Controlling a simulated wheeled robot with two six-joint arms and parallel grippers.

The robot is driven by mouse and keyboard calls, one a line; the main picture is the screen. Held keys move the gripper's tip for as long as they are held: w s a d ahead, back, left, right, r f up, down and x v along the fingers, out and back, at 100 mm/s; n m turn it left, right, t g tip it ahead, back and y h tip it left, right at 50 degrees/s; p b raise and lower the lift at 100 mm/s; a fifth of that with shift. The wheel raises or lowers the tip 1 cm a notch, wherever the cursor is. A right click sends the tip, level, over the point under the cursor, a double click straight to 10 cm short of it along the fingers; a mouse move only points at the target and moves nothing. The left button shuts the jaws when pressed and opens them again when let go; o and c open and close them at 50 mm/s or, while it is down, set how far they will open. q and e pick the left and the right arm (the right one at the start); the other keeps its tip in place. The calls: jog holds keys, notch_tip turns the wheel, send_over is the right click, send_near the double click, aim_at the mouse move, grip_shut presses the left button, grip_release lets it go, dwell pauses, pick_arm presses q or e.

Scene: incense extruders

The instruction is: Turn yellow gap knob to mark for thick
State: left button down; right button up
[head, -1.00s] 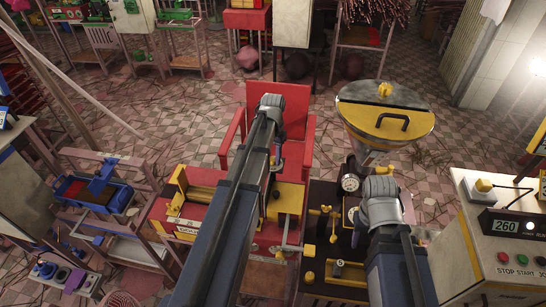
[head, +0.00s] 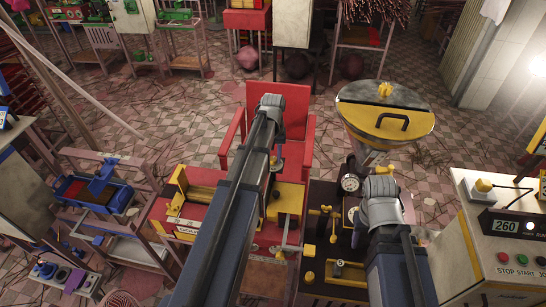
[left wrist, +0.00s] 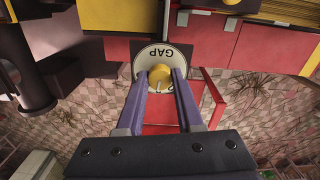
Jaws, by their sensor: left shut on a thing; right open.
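The yellow gap knob (left wrist: 160,76) sits on a round pale dial (left wrist: 150,57) with the word GAP, which appears upside down in the left wrist view. My left gripper (left wrist: 162,80) is shut on the knob, with one purple finger on each side. The dial's lower part is hidden behind the knob and fingers, and I cannot read a thick mark. In the head view my left gripper (head: 277,162) is mostly hidden by its own arm, and the knob cannot be made out. My right gripper (head: 383,180) is open over the dark machine table; its fingers are hardly visible.
A red chair (head: 288,105) stands just beyond the left gripper. A control box with a 260 display (head: 507,226) is at the right. A pressure gauge (head: 350,183) stands close to the right gripper.

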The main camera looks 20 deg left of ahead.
aim_at(273, 159)
pick_arm(q)
jog(key=shift+n, duration=0.9)
jog(key=c, duration=0.5)
grip_release()
jog(key=shift+c, duration=0.2)
notch_tip(273, 159, up, 8)
jog(key=p, duration=0.8)
jog(key=shift+f, duration=0.1)
